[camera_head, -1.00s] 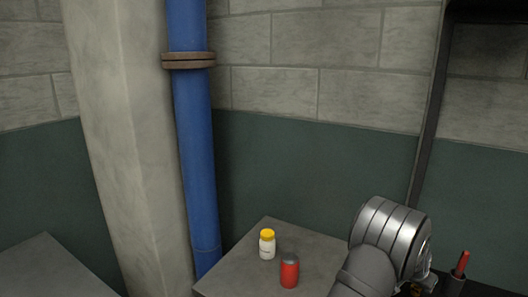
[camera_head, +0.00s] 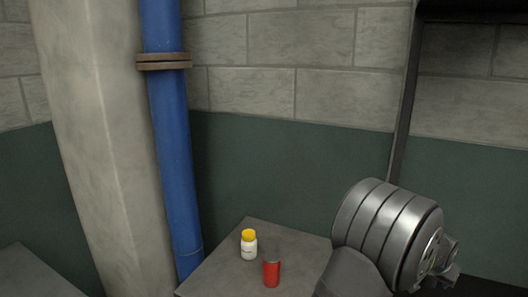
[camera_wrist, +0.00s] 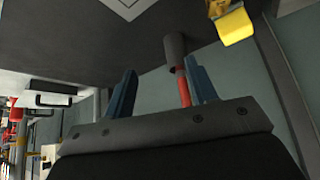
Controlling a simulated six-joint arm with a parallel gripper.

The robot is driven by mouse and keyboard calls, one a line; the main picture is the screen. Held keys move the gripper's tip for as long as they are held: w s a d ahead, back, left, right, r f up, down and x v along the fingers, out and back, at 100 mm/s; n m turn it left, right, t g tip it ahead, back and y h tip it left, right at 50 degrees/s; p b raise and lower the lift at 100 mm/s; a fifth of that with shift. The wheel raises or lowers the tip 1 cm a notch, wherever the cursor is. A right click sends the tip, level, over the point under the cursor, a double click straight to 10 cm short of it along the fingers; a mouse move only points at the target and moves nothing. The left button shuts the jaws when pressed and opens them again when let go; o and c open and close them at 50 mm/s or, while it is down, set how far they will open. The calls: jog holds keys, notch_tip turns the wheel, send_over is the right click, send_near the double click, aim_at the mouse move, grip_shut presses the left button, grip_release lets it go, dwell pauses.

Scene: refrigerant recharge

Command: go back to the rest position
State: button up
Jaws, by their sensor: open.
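My gripper (camera_wrist: 162,88) shows in the wrist view with two blue fingers spread apart. Nothing is gripped between them. A red rod (camera_wrist: 183,88) with a grey cylinder (camera_wrist: 174,48) at one end shows beyond the fingers, close to the right finger in the picture. I cannot tell how far away it is. In the head view my silver arm fills the lower right, and the fingers are not clearly visible there.
A white bottle with a yellow cap (camera_head: 249,246) and a red can (camera_head: 271,273) stand on a grey tabletop (camera_head: 215,272). A blue pipe (camera_head: 174,150) and a concrete column (camera_head: 100,150) stand left of it. A yellow object (camera_wrist: 236,26) shows in the wrist view.

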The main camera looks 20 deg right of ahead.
jog(key=w+a+n+t+y, duration=0.1)
jog(key=w+a+n, duration=0.1)
jog(key=w+a, duration=0.75)
jog(key=w+a+r+n+t+y, duration=0.15)
jog(key=w+a, duration=0.25)
jog(key=w, duration=1)
jog(key=w+a+n+t, duration=0.1)
jog(key=w+a+n, duration=0.2)
jog(key=w+a, duration=0.65)
jog(key=w+a+n+y, duration=0.1)
jog(key=w+a+n, duration=0.1)
jog(key=w+a, duration=0.7)
jog(key=w, duration=0.2)
jog(key=shift+w+a, duration=0.15)
jog(key=shift+w, duration=0.2)
jog(key=shift+r+n, duration=0.1)
jog(key=shift+n, duration=0.15)
